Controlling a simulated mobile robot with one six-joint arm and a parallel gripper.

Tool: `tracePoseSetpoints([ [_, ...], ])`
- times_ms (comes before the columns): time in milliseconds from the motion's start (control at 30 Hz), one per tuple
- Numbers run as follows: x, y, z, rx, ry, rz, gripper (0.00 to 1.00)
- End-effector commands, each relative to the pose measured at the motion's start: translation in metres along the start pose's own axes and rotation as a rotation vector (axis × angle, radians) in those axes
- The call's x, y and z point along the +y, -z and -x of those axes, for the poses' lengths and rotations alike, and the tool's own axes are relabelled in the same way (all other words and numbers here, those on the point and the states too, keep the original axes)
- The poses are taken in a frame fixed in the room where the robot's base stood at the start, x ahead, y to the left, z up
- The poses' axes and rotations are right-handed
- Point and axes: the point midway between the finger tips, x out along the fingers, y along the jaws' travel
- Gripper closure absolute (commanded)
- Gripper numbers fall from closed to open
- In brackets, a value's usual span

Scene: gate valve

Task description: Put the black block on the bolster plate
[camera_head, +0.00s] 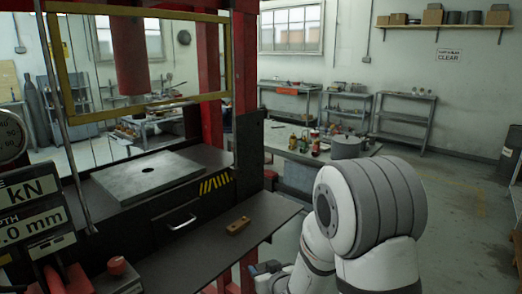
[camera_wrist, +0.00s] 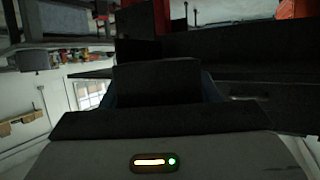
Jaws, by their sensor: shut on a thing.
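In the wrist view my gripper (camera_wrist: 160,88) is shut on a dark block, the black block (camera_wrist: 155,80), which shows between the bluish finger sides. The picture is dark, so the block's edges are hard to tell. In the head view my arm's end is low, right of and below the shelf's front edge; the jaws and the block cannot be made out there.
A small brass-coloured block (camera_head: 238,226) lies on the dark shelf (camera_head: 205,250) in front of the press. A yellow guard frame (camera_head: 150,106) and red columns (camera_head: 245,60) surround the bed. A display panel (camera_head: 38,215) stands at left. A cluttered table (camera_head: 310,158) stands behind.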

Motion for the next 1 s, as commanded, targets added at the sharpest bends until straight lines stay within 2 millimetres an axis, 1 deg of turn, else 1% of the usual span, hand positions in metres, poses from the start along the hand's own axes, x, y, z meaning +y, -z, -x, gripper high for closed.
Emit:
tracePoseSetpoints([
  [33,0.021,-0.014,-0.004,-0.003,-0.047,-0.021,1.0],
  [100,0.045,-0.031,-0.009,-0.002,-0.105,-0.045,1.0],
  [200,0.077,-0.052,-0.016,-0.002,-0.182,-0.075,1.0],
  [300,0.104,-0.07,-0.021,0.001,-0.246,-0.102,1.0],
  [433,0.129,-0.086,-0.026,0.004,-0.305,-0.126,1.0],
  [533,0.14,-0.093,-0.029,0.004,-0.333,-0.138,1.0],
  [600,0.143,-0.095,-0.026,0.004,-0.344,-0.142,1.0],
  [667,0.143,-0.095,-0.018,0.005,-0.348,-0.144,1.0],
  [833,0.133,-0.093,0.009,0.005,-0.349,-0.144,1.0],
  [900,0.131,-0.092,0.017,0.006,-0.349,-0.144,1.0],
  [1000,0.129,-0.092,0.021,0.005,-0.349,-0.144,1.0],
])
